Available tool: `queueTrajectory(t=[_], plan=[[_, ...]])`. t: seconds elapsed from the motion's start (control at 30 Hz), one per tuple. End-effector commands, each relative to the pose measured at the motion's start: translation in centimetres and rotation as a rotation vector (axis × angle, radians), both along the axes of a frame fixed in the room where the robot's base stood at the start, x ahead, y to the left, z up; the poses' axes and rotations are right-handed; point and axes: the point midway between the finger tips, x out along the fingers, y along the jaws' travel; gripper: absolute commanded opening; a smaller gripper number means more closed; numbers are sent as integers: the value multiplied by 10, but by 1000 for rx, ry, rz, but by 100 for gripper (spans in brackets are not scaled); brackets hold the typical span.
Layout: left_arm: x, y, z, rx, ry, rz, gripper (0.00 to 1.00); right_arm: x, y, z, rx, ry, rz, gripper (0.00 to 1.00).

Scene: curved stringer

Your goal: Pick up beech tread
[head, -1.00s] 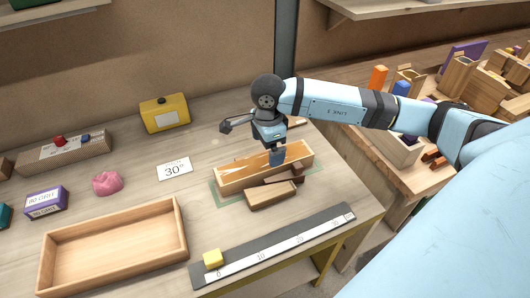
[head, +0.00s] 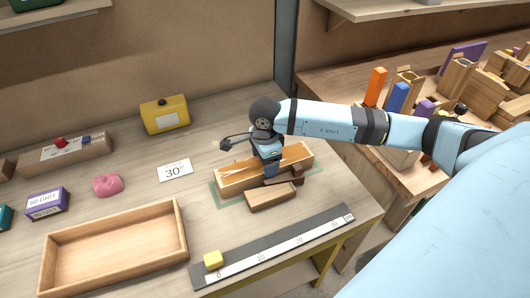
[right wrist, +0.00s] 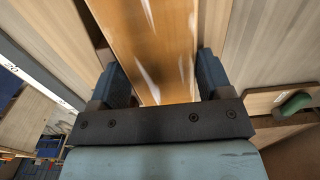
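My right gripper (head: 270,176) points down over a long light-wood piece (head: 232,178) on a green mat (head: 226,200) in the head view. In the right wrist view its two dark fingers (right wrist: 164,82) are wide apart, one on each side of an orange-brown wooden surface (right wrist: 155,45) with white streaks. Whether they touch it I cannot tell. A small brown block (head: 270,196) lies in front of the long piece, with a darker piece (head: 290,178) beside it, partly hidden by the gripper. Which piece is the beech tread is not clear. My left gripper is out of view.
An empty wooden tray (head: 115,250) stands front left. A 30° card (head: 175,170), pink lump (head: 107,185) and yellow box (head: 164,115) lie left and behind. Wooden blocks crowd the right bench.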

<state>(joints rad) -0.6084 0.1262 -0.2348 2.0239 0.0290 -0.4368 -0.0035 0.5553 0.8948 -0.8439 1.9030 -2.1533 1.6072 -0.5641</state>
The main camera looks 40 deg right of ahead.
Motion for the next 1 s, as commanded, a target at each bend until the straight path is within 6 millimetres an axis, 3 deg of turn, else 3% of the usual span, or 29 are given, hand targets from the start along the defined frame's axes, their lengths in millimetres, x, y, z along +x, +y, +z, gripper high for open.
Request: queueTrajectory(t=[0.33, 0.53, 0.77, 1.0], plan=[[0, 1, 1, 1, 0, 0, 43, 1, 0, 3, 1, -2, 0, 27], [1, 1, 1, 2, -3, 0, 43, 2, -1, 18, 0, -6, -1, 27], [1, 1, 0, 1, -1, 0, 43, 2, 0, 61, 0, -9, 0, 27], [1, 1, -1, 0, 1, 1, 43, 2, 0, 125, 0, -9, 1, 27]])
